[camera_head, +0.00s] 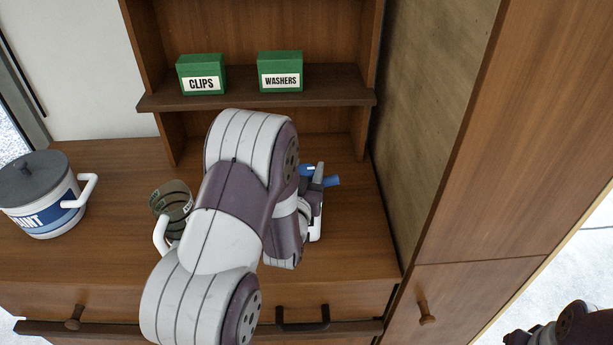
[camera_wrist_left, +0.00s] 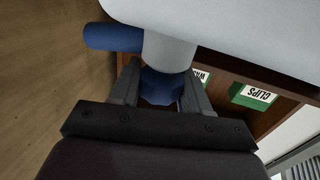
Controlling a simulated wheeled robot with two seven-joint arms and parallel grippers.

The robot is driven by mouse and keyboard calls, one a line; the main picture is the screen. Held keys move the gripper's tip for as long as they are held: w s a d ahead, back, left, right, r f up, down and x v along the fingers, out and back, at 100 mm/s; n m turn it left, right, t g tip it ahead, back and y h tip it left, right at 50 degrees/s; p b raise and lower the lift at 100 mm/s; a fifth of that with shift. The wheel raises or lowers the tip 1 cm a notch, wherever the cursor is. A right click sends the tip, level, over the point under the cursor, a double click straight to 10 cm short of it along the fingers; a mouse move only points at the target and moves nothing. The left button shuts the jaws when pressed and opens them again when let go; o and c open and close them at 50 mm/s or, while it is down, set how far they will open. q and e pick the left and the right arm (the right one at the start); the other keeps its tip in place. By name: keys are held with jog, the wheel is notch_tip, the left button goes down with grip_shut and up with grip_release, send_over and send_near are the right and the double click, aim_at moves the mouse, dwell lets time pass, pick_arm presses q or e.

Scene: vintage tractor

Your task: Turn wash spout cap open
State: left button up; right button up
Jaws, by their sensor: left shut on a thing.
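The wash container is mostly hidden behind my left arm in the head view. My left gripper (camera_wrist_left: 160,82) is shut around a blue cap-like part (camera_wrist_left: 161,90) below that neck. The left gripper also shows partly in the head view (camera_head: 317,180).
A paint pot (camera_head: 38,205) and a dark greenish mug-like vessel (camera_head: 171,200) stand on the wooden bench (camera_head: 110,165) at the left. Green boxes of clips (camera_head: 202,72) and washers (camera_head: 280,70) sit on the shelf above. A side panel (camera_head: 440,100) bounds the right.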

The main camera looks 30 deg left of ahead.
pick_arm(q)
jog(key=o, duration=1)
jog(key=shift+s+d+f, duration=0.1)
jog(key=shift+s, duration=0.25)
jog(key=b+v, duration=0.4)
jog(key=v, duration=0.8)
jog(key=shift+d, duration=0.1)
